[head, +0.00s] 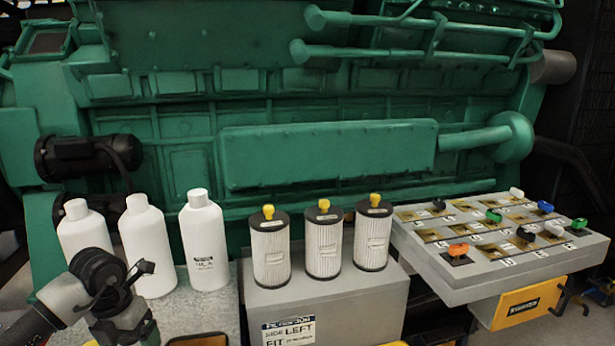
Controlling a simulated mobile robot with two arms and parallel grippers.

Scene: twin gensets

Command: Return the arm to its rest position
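My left arm (97,275) comes in from the lower left, in front of the white bottles. It bends down and leaves the picture at the bottom edge. The fingers of my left gripper do not show, so I cannot see whether it holds anything. My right arm and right gripper are not in view.
White bottles (204,240) stand on a grey surface at left. Three yellow-topped filters (323,239) stand on a grey block (335,308). A grey panel (455,285) with coloured pieces is at right, above a yellow box (520,303). A green engine (330,155) fills the back.

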